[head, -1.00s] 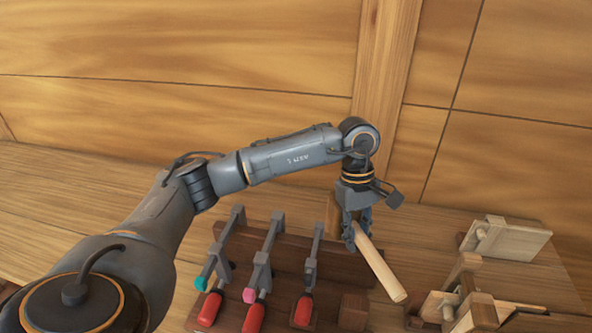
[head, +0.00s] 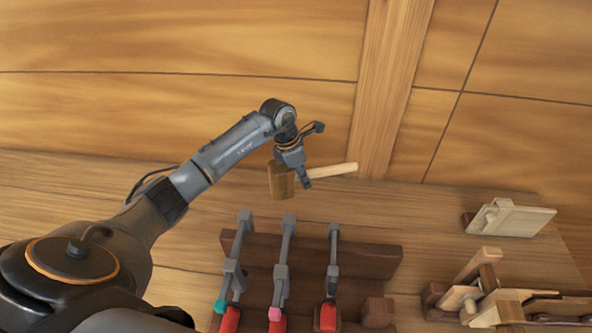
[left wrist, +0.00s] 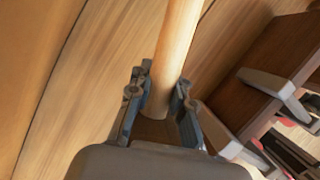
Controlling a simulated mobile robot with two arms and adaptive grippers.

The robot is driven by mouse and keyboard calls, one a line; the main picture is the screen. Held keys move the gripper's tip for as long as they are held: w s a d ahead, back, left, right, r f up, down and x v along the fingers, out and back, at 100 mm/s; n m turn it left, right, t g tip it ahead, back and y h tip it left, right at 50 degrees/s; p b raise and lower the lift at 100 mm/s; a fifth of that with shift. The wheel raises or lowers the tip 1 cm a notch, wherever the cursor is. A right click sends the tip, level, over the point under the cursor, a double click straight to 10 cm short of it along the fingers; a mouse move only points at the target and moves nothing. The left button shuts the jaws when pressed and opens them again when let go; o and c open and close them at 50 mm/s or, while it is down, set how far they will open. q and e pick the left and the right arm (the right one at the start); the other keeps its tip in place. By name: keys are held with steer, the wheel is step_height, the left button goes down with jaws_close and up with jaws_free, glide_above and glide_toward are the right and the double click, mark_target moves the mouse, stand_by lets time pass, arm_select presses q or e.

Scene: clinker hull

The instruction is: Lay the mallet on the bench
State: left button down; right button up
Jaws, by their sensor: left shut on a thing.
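The mallet has a brown wooden head (head: 281,181) and a pale handle (head: 335,171). My left gripper (head: 305,182) is shut on the mallet at the handle, close to the head. The handle points to the right in the head view. In the left wrist view the handle (left wrist: 175,45) runs up between the two fingers (left wrist: 158,105). The wooden bench (head: 190,235) lies below, its back part bare. I cannot tell whether the mallet touches the bench. My right gripper is not in view.
A dark rack (head: 375,262) with several red-handled clamps (head: 282,275) stands in front of the mallet. Wooden planes (head: 490,295) and a pale block-like tool (head: 510,218) are at the right. The bench is clear to the left of the rack. A panelled wall (head: 180,90) rises behind.

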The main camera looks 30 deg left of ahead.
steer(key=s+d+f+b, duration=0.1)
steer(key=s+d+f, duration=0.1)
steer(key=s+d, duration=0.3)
arm_select(q)
steer(key=b+x, duration=0.1)
steer(key=x, duration=0.1)
steer(key=b+x, duration=0.1)
steer(key=x, duration=0.1)
steer(key=s+a+x, duration=0.1)
steer(key=x, duration=0.1)
steer(key=shift+s+d+f+b, duration=0.1)
steer(key=shift+f+b, duration=0.2)
steer(key=shift+b, duration=0.1)
step_height(320, 180, down, 2)
steer(key=shift+f+b, duration=0.2)
steer(key=shift+b, duration=0.55)
steer(key=shift+f+b, duration=0.45)
steer(key=shift+f, duration=0.35)
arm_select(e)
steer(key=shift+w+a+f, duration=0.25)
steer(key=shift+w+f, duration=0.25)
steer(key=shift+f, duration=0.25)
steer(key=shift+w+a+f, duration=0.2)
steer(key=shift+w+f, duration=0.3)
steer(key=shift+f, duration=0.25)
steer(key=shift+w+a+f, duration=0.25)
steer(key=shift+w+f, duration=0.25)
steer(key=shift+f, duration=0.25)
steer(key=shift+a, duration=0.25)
